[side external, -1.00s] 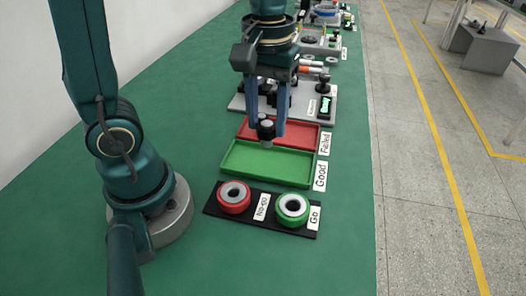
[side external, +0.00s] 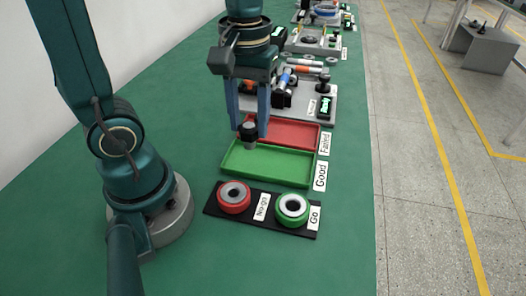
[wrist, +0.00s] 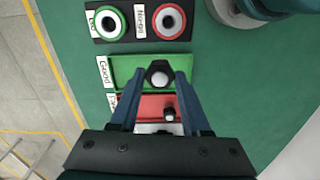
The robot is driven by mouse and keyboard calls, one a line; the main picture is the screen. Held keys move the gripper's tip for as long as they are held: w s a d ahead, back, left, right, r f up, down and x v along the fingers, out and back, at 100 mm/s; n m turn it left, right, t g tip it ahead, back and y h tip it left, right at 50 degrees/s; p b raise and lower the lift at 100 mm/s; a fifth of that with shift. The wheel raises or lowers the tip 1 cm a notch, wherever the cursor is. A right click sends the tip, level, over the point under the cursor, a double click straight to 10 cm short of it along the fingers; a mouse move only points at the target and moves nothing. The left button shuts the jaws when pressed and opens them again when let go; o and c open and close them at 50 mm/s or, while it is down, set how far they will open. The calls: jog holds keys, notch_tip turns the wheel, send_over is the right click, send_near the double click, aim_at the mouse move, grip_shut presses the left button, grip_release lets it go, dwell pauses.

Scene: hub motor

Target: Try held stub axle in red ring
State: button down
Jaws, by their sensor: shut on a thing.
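My gripper (side external: 250,134) is shut on a stub axle (side external: 249,138), a short dark and grey part held between the fingertips. In the side view it hangs over the trays, at the green tray's far left. In the wrist view the axle's round light end (wrist: 159,76) shows between the fingertips (wrist: 159,74). The red ring (side external: 233,208), marked No-go, sits at the left of a black base (side external: 262,220). It also shows at the top of the wrist view (wrist: 169,37). The axle is apart from the ring.
The green ring (side external: 292,216), marked Go, sits right of the red one. The green Good tray (side external: 275,168) looks empty; the red Failed tray (side external: 297,133) behind it holds a small dark part (wrist: 169,114). A grey fixture plate (side external: 322,93) stands beyond.

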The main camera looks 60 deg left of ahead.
jog(key=shift+m, duration=0.5)
jog(key=shift+s+d+f, duration=0.45)
jog(key=shift+s+f, duration=0.4)
jog(key=shift+f, duration=0.2)
jog(key=shift+s+d+f, duration=0.4)
jog(key=shift+s+f, duration=0.45)
jog(key=shift+f, duration=0.15)
jog(key=shift+s+d+f, duration=0.45)
jog(key=shift+s+f, duration=0.4)
jog(key=shift+f, duration=0.2)
jog(key=shift+f, duration=0.55)
dwell(1.0)
jog(key=shift+r, duration=0.2)
jog(key=shift+r, duration=0.35)
jog(key=shift+r, duration=0.25)
jog(key=shift+f, duration=0.25)
dwell(1.1)
